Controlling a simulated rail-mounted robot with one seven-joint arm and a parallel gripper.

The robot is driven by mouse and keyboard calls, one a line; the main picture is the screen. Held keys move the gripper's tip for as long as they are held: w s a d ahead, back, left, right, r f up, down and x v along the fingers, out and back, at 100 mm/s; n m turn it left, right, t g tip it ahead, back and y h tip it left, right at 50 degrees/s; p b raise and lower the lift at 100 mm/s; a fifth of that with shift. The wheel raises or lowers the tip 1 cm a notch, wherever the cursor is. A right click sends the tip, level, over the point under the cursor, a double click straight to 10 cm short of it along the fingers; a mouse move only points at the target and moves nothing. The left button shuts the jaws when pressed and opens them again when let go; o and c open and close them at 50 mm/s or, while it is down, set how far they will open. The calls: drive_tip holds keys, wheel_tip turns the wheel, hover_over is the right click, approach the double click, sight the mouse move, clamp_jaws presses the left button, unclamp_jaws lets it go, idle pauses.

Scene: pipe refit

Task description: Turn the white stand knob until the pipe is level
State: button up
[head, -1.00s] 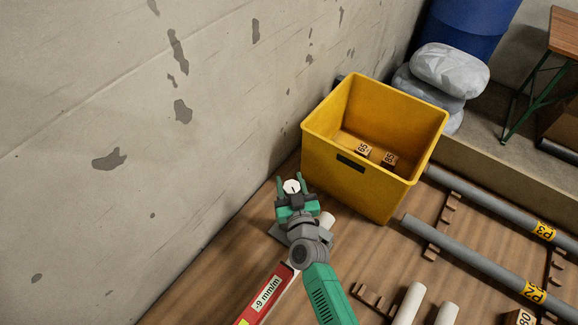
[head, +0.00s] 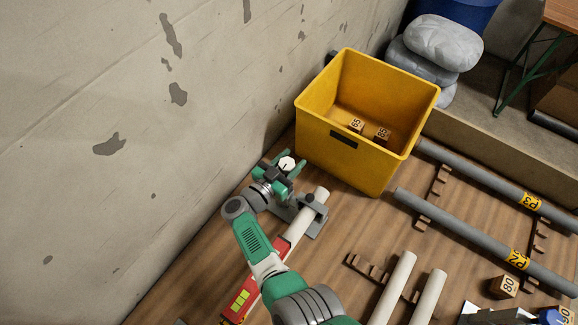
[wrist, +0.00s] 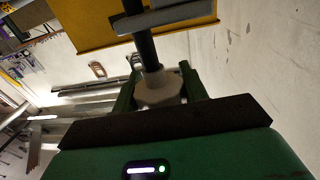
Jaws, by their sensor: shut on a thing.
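The white stand knob (head: 287,163) is a faceted head with a dark mark, near the wall. My gripper (head: 284,166) is shut on it, a green finger on either side. In the wrist view the knob (wrist: 158,90) sits between the fingers, on a dark rod (wrist: 142,40). The pale pipe (head: 306,212) rests in the grey stand (head: 313,226) beside the gripper. A red level (head: 238,300) lies along the pipe; my arm hides its middle and its number cannot be read. Whether the pipe is level cannot be told.
A yellow crate (head: 330,160) with two small numbered blocks stands just beyond the knob. The wall (head: 110,220) is close on the left. Grey pipes (head: 450,230) on wooden racks lie to the right, with white pipes (head: 392,285) at the front.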

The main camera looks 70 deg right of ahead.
drive_tip(key=m+g+b, duration=0.1)
drive_tip(key=b, duration=0.1)
drive_tip(key=m+g+y+b, duration=0.1)
drive_tip(key=g+b, duration=0.1)
drive_tip(key=b, duration=0.1)
drive_tip(key=f+m+g+y+b, duration=0.1)
drive_tip(key=g+b, duration=0.1)
drive_tip(key=shift+s+a+m+b, duration=0.1)
drive_tip(key=shift+s+m+b, duration=0.05)
drive_tip(key=shift+m+b, duration=0.2)
drive_tip(key=m+g+y+b, duration=0.2)
drive_tip(key=g+y+b, duration=0.1)
drive_tip(key=b, duration=0.3)
drive_tip(key=shift+s+a+m, duration=0.1)
drive_tip(key=shift+s+m, duration=0.05)
drive_tip(key=shift+m, duration=0.1)
drive_tip(key=m+g+y+b, duration=0.1)
drive_tip(key=b, duration=0.2)
drive_tip(key=m+g+y+b, duration=0.1)
drive_tip(key=b, duration=0.2)
drive_tip(key=shift+s+a+r+y, duration=0.1)
drive_tip(key=shift+r+y, duration=0.1)
drive_tip(key=shift+y, duration=0.1)
drive_tip(key=shift+r+m+g+y+b, duration=0.3)
drive_tip(key=shift+y+b, duration=0.1)
drive_tip(key=shift+b, duration=0.65)
drive_tip(key=shift+a+r, duration=0.1)
drive_tip(key=o, duration=1)
drive_tip(key=shift+s, duration=0.15)
